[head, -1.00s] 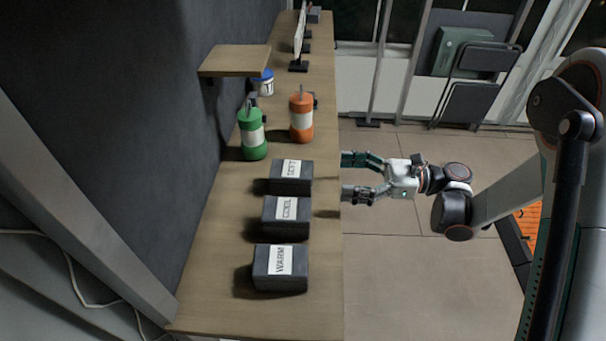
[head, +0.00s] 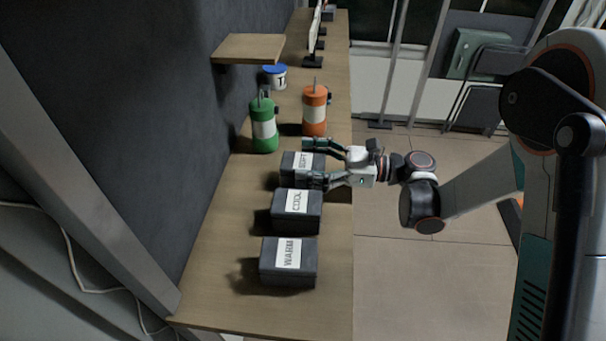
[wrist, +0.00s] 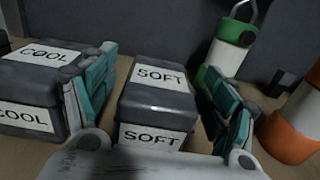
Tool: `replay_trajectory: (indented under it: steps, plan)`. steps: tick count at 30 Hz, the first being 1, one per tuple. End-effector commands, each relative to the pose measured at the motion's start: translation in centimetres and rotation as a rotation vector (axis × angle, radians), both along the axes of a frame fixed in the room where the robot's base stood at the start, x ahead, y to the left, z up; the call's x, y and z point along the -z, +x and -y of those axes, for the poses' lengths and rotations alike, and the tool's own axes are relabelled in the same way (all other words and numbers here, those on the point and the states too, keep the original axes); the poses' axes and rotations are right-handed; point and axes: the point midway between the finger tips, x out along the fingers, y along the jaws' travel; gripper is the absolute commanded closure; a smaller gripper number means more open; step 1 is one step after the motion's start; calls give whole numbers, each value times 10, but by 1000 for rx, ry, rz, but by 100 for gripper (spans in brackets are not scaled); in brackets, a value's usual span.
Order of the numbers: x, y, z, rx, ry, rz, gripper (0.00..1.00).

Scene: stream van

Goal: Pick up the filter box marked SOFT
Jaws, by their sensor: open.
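The SOFT filter box (head: 290,162) is a dark grey box with white labels, standing on the wooden counter behind the COOL box. In the wrist view the SOFT box (wrist: 158,98) sits between the two fingers, with its top and front labels readable. My gripper (head: 312,162) is open around the box, one finger on each side. In the wrist view my gripper (wrist: 160,105) shows the left finger between the SOFT and COOL boxes and the right finger beside the SOFT box. I cannot tell whether either finger touches it. In the head view the near finger hides part of the box.
The COOL box (head: 296,212) and WARM box (head: 287,263) stand nearer on the counter (head: 215,290). A green bottle (head: 264,128) and an orange bottle (head: 314,112) stand just beyond the SOFT box. A small shelf (head: 248,47) juts from the wall above a blue-lidded tub (head: 275,77).

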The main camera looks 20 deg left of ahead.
Motion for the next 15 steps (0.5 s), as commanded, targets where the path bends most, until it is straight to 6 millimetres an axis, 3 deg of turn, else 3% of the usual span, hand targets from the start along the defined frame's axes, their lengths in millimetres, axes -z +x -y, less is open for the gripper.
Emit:
replay_trajectory:
  steps: [3, 9, 11, 15]
  plan:
    - [1, -3, -10, 0, 0, 0, 22]
    - [0, -3, -11, 1, 0, 0, 22]
    - [0, -3, -11, 1, 0, 0, 33]
    - [0, -3, -11, 1, 0, 0, 65]
